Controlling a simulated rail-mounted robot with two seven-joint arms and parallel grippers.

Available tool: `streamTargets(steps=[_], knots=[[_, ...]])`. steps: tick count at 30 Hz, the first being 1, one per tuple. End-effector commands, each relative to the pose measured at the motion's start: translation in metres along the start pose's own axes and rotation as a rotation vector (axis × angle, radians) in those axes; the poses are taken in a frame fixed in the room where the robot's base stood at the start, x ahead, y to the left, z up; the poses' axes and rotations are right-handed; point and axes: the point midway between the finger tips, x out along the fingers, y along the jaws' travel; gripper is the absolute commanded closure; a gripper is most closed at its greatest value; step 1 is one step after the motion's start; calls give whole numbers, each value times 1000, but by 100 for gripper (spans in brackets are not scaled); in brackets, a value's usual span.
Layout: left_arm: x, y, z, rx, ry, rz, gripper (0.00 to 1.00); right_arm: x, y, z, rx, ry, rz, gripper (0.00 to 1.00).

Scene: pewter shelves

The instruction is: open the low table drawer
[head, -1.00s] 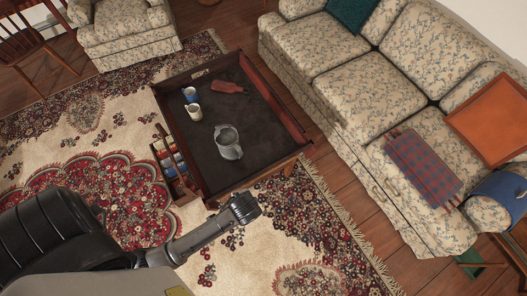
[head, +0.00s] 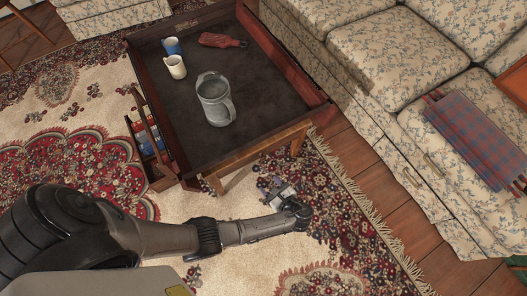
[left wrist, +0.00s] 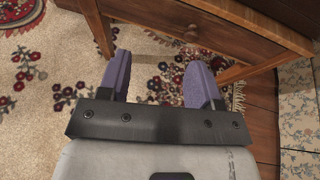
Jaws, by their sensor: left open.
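The low wooden table (head: 268,138) has a dark inset top and stands on the rug. In the left wrist view, its drawer front (left wrist: 232,42) shows at the top with a small round knob (left wrist: 191,33). The drawer looks shut, with its front in line with the frame. My left gripper (head: 270,187) is low beside the table's near side in the head view. In the left wrist view its two purple fingers (left wrist: 157,72) are spread and empty, pointing toward the drawer and apart from the knob. My right gripper is not in view.
A grey pitcher (head: 214,98), a cream cup (head: 176,67), a blue cup (head: 172,46) and a red object (head: 222,40) are on the table. A rack of books (head: 150,140) is at its left side. A floral sofa (head: 390,60) is at right. Open rug lies in front.

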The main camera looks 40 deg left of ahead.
Motion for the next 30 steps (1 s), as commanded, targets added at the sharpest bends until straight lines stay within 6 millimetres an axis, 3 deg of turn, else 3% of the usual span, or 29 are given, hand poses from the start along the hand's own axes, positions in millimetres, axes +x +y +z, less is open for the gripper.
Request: streamTargets(steps=[1, 9, 15, 20, 30], knots=[[12, -7, -30, 42, -47, -18, 42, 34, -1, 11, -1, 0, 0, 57], [29, -35, -77, 232, -264, -80, 42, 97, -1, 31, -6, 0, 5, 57], [34, -46, -90, 303, -355, -96, 42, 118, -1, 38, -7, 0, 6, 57], [40, -50, -91, 325, -385, -101, 42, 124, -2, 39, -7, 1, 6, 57], [90, -58, -72, 325, -388, -102, 42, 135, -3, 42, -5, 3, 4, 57]])
